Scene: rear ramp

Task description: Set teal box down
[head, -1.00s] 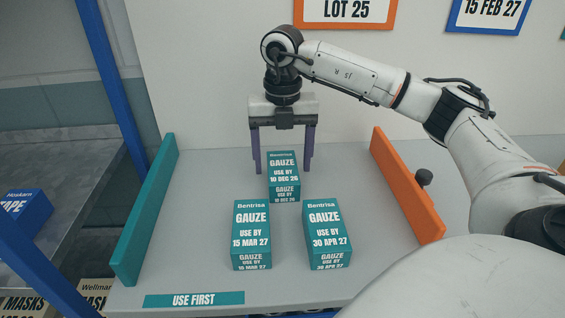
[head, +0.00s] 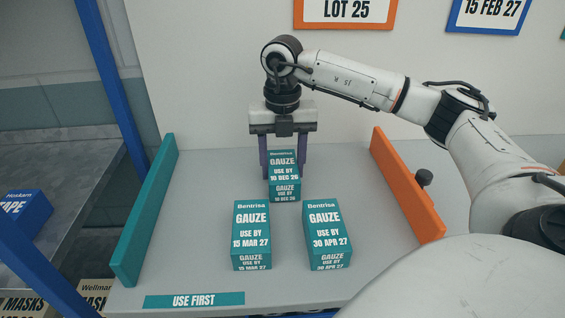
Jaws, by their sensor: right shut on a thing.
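A teal gauze box marked "use by 10 Dec 26" (head: 284,178) stands at the back middle of the grey shelf (head: 200,215). My right gripper (head: 284,172) reaches down over it from behind, with its purple fingers closed against the box's left and right sides. The box appears upright; whether its base touches the shelf is hard to tell. Two more teal gauze boxes stand in front: "15 Mar 27" (head: 251,235) on the left and "30 Apr 27" (head: 326,234) on the right, with a gap between them. My left gripper does not show.
A teal side rail (head: 146,210) bounds the shelf on the left and an orange rail (head: 407,187) on the right. A "use first" label (head: 194,300) lies along the front edge. Shelf space is free beside the boxes. A blue tape box (head: 24,212) is far left.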

